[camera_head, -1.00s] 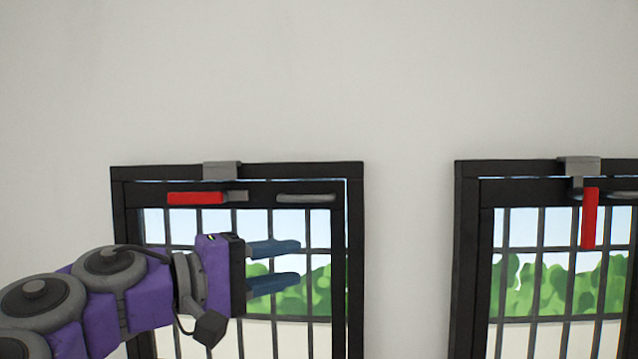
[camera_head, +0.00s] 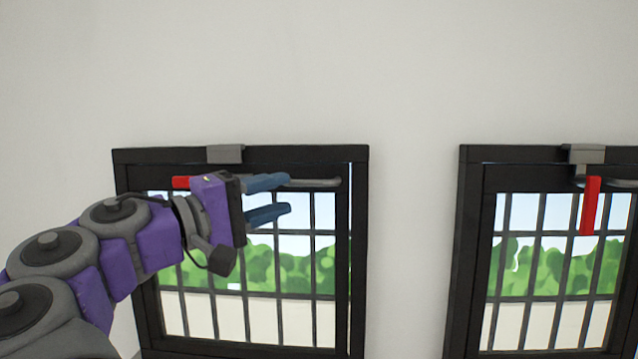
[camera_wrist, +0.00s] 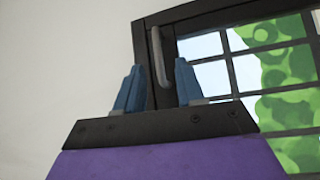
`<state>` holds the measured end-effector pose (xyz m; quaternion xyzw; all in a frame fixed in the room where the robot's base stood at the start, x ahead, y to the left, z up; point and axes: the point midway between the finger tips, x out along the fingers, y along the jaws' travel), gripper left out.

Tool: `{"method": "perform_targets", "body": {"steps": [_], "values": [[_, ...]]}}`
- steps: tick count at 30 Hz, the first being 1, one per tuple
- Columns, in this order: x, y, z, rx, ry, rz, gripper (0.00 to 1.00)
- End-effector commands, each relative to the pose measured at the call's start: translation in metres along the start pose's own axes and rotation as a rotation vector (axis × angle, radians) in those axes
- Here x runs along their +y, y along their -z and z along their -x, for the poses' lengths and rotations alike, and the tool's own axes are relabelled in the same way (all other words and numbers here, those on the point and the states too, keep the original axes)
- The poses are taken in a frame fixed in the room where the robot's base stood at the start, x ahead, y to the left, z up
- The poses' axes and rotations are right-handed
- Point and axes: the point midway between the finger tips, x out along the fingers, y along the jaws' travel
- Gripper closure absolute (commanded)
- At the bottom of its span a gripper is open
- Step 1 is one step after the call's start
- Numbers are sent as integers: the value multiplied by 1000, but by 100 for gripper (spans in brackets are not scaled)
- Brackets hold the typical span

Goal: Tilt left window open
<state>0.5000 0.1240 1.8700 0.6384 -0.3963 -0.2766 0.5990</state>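The left window (camera_head: 360,250) has a black frame and a barred sash. Its red latch handle (camera_head: 181,182) lies horizontal at the top, mostly hidden behind my gripper. A grey pull handle (camera_head: 318,183) is on the top rail of the sash, right of the latch; it also shows in the wrist view (camera_wrist: 159,57), seen between my fingertips but beyond them. My gripper (camera_head: 289,196) is open, its two blue fingers apart and empty, in front of the window's upper part. The upper finger overlaps the left end of the grey handle in the head view; contact cannot be told.
A second window (camera_head: 466,250) stands to the right, with its red handle (camera_head: 590,205) hanging vertical. Grey blocks (camera_head: 225,154) sit on the top frames. The plain wall (camera_head: 410,100) around the windows is clear.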

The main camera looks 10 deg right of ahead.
Motion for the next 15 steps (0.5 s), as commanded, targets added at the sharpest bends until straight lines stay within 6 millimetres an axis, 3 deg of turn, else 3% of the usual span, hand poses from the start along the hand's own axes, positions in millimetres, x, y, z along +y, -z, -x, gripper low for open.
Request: {"method": "perform_targets", "body": {"steps": [9,15], "values": [[1,-17,-76,-6,16,-6,62],[-1,-24,-101,-5,23,-11,62]]}}
